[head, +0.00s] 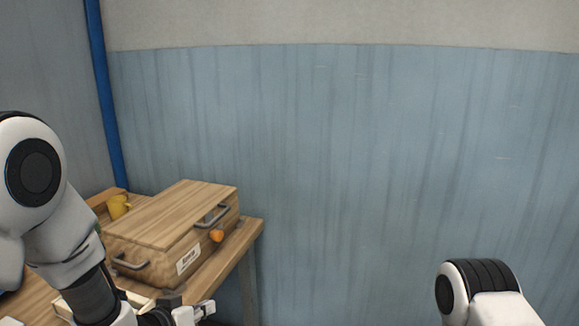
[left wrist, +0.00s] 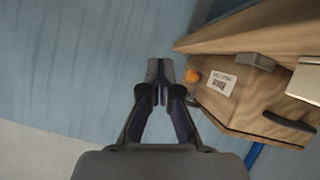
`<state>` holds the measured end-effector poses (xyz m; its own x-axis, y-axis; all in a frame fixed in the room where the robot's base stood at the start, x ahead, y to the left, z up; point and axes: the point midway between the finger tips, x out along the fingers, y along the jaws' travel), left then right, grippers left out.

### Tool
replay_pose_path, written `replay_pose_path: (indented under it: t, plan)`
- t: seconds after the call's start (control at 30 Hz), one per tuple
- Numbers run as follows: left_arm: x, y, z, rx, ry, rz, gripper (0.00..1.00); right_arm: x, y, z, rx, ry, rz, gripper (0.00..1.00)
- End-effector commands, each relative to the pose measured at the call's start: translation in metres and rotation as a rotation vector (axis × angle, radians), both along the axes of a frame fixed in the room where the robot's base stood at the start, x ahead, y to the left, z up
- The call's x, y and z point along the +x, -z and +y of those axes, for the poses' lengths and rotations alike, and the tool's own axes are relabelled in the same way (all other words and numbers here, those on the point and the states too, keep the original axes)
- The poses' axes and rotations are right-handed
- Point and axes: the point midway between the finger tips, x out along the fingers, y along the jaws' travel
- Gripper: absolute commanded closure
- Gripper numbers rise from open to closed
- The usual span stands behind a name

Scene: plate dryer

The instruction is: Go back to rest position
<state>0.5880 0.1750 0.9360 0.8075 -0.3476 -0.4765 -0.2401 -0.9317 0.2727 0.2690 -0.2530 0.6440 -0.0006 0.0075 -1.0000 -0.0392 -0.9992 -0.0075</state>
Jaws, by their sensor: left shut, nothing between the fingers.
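My left gripper (head: 190,312) is low in the head view, in front of the wooden table's near side. In the left wrist view my left gripper (left wrist: 160,82) has its fingertips together with nothing between them. A wooden box (head: 172,232) with two grey handles and a white label stands on the table, just beyond the gripper. The box also shows at the right of the left wrist view (left wrist: 262,95), apart from the fingers. Part of my right arm shows at the lower right of the head view; its gripper is out of the picture.
The wooden table (head: 243,240) ends right of the box. An orange round thing (head: 216,236) is at the box's front. A blue pole (head: 106,95) runs up the corner. The wall area at right is clear.

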Motion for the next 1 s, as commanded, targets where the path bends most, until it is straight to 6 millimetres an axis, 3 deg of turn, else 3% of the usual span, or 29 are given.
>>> replay_pose_path:
  t: [0.17,0.27,0.4,0.5,0.6,0.67,1.0]
  plan:
    - [-0.040,0.090,0.009,-0.001,-0.044,0.206,1.00,0.000,-0.003,0.000,0.000,0.000,0.001,0.60]
    - [-0.086,0.155,0.018,0.022,-0.082,0.375,1.00,0.000,-0.004,0.000,0.000,0.000,0.000,0.60]
    - [-0.180,0.239,0.037,0.095,-0.139,0.649,1.00,0.000,-0.006,0.000,0.000,0.000,0.000,0.60]
    - [-0.250,0.276,0.052,0.169,-0.164,0.831,1.00,0.000,-0.008,0.000,0.000,0.000,0.000,0.60]
    - [-0.301,0.288,0.066,0.251,-0.172,0.963,1.00,0.000,-0.008,0.000,0.000,0.000,0.001,0.60]
    - [-0.317,0.284,0.076,0.315,-0.161,1.010,1.00,0.000,-0.008,0.000,0.000,0.000,0.001,0.60]
    - [-0.320,0.284,0.078,0.355,-0.113,1.016,1.00,0.000,-0.007,0.000,0.000,0.000,0.000,0.60]
